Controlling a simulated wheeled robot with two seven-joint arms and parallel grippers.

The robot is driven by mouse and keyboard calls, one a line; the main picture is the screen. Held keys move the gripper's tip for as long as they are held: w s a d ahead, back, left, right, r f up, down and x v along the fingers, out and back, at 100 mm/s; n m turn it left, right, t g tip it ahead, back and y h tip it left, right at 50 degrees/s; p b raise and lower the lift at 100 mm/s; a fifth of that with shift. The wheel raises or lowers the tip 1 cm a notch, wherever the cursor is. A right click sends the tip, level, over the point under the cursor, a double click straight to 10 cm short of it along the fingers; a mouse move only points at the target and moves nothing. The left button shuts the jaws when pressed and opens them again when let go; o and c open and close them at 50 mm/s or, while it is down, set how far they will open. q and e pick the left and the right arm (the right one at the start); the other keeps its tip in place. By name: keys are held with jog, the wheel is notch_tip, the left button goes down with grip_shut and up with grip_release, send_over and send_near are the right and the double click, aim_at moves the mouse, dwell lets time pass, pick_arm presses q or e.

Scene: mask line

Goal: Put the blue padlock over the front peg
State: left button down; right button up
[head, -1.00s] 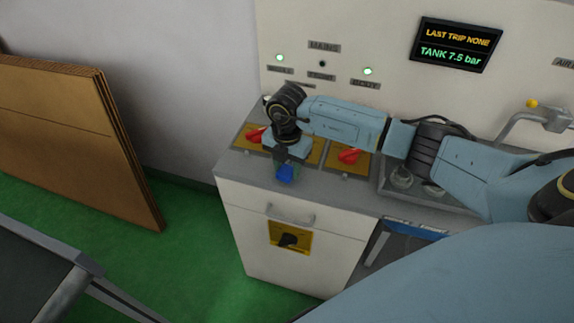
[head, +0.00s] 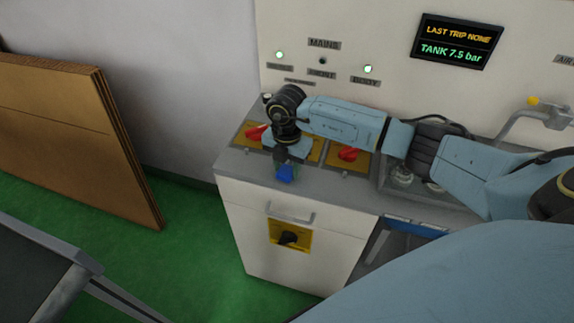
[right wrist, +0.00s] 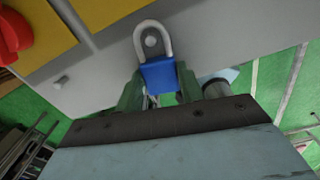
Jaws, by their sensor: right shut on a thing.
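The blue padlock (head: 286,174) is at the front edge of the grey counter, below my right gripper (head: 282,160). In the right wrist view the padlock's blue body (right wrist: 160,75) is between the green fingers of my right gripper (right wrist: 158,92), which is shut on it. Its silver shackle points away from the gripper. A round pale peg head (right wrist: 150,41) shows inside the shackle's loop. I cannot tell whether the shackle is around it or only in line with it. Another small peg (right wrist: 62,81) shows to the left. My left gripper is not in view.
Red handles (head: 350,155) on yellow plates stand on the counter (head: 235,165) behind and beside the gripper. Cardboard sheets (head: 60,140) lean at the left.

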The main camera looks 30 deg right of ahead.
jog(key=o, duration=1)
notch_tip(320, 180, up, 14)
jog(key=shift+f, duration=0.25)
